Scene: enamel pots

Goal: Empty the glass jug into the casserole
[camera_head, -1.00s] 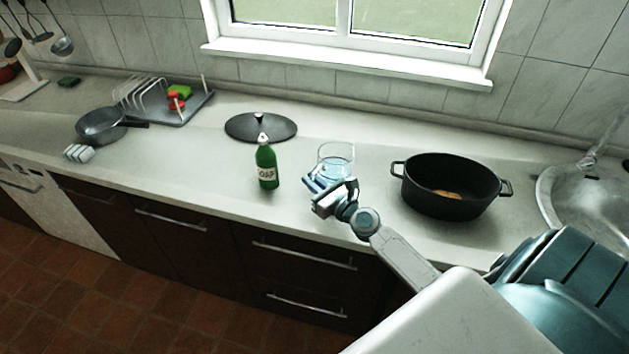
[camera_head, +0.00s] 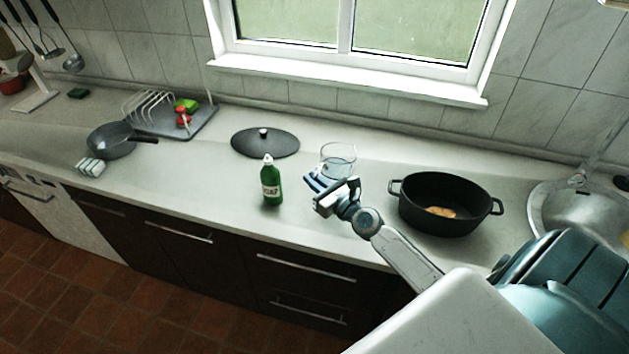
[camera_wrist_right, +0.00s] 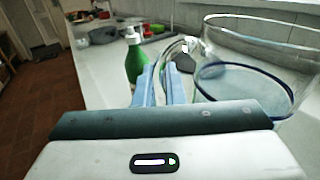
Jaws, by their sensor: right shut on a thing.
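The clear glass jug (camera_head: 338,155) holds some bluish liquid and looks upright on the counter, left of the casserole. My right gripper (camera_head: 320,183) is at its near left side, shut on the jug's handle. In the right wrist view the blue fingers (camera_wrist_right: 156,88) meet at the curved glass handle, and the jug body (camera_wrist_right: 245,85) fills the right side with its liquid level. The black oval casserole (camera_head: 420,212) is open, with a brownish piece on its floor. My left gripper is not in view.
A green soap bottle (camera_head: 271,184) stands close left of my right gripper. A dark lid (camera_head: 265,142) lies behind it. A pan (camera_head: 110,142) and dish rack (camera_head: 175,118) are far left. The sink (camera_head: 570,205) is right of the casserole. The window wall (camera_head: 350,120) bounds the back.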

